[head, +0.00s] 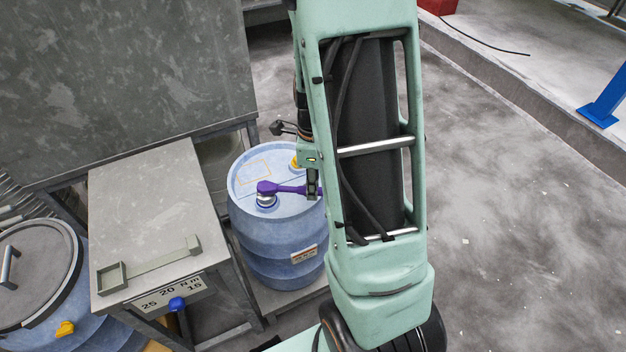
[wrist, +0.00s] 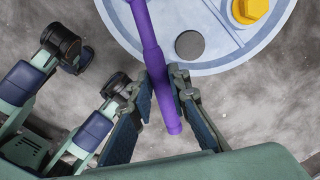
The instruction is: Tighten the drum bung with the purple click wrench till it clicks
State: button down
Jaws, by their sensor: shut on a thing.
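The purple click wrench (head: 286,188) lies flat across the top of the blue drum (head: 275,253). Its head sits over the drum bung (head: 266,201), a pale metal fitting near the left front of the lid. In the wrist view the wrench (wrist: 150,57) runs from the top edge down between my fingers. My gripper (wrist: 162,84) is shut on its handle, and the handle's end sticks out below the fingertips. In the head view my gripper (head: 313,186) is at the drum's right rim, partly hidden by my arm. The wrench head and bung are out of the wrist view.
A yellow cap (wrist: 251,9) is on the lid, beside a dark round spot (wrist: 189,44). A grey stand (head: 150,210) with an empty holder bar, number plate and blue knob (head: 177,304) is left of the drum. Another lidded blue drum (head: 40,275) is far left. Floor at right is clear.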

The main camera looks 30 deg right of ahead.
jog(key=shift+m, duration=0.9)
jog(key=r+p, duration=0.1)
jog(key=s+r+p, duration=0.1)
jog(key=r+p, duration=0.1)
jog(key=a+r+p, duration=0.1)
jog(key=r+p, duration=0.1)
jog(key=shift+s+r, duration=0.1)
jog(key=shift+s, duration=0.2)
